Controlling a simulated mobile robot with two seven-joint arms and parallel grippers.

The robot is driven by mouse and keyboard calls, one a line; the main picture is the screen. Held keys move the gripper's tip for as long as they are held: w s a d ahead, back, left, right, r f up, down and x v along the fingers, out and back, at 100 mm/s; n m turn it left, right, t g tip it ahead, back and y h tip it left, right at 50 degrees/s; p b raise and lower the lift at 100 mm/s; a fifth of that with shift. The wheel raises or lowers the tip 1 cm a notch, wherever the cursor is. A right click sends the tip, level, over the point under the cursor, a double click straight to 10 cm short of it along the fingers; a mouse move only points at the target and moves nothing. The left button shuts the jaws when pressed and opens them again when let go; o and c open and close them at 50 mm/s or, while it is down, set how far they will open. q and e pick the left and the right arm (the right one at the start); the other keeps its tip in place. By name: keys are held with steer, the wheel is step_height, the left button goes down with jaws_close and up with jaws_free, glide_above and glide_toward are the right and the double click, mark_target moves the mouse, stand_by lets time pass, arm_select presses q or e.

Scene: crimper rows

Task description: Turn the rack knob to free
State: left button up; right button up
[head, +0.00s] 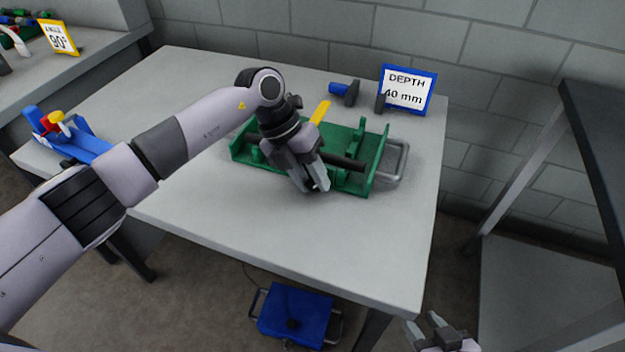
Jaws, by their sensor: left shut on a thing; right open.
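A green rack (376,165) lies on the grey table, with a dark bar across it and a yellow lever (321,112) standing up at its back. My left gripper (313,186) reaches down over the front edge of the rack. It is shut on a small dark part there, which I take for the rack knob; the fingers hide most of it, and its setting cannot be read. My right gripper (430,328) is open and empty at the bottom of the view, in front of the table and away from the rack.
A blue-framed sign (408,90) reading "DEPTH 40 mm" stands behind the rack, beside a blue and dark tool (345,92). A blue fixture (85,146) with red and yellow parts is at the table's left. A blue case (295,314) sits below. The table's front is clear.

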arm_select(q)
steer(key=shift+a+f+h+b, duration=0.15)
steer(key=shift+h+b, duration=0.25)
steer(key=shift+h, duration=0.2)
steer(key=shift+w+g, duration=0.1)
steer(key=shift+g, duration=0.2)
steer(key=shift+h, duration=0.3)
steer(key=o, duration=1)
steer(key=shift+o, duration=0.2)
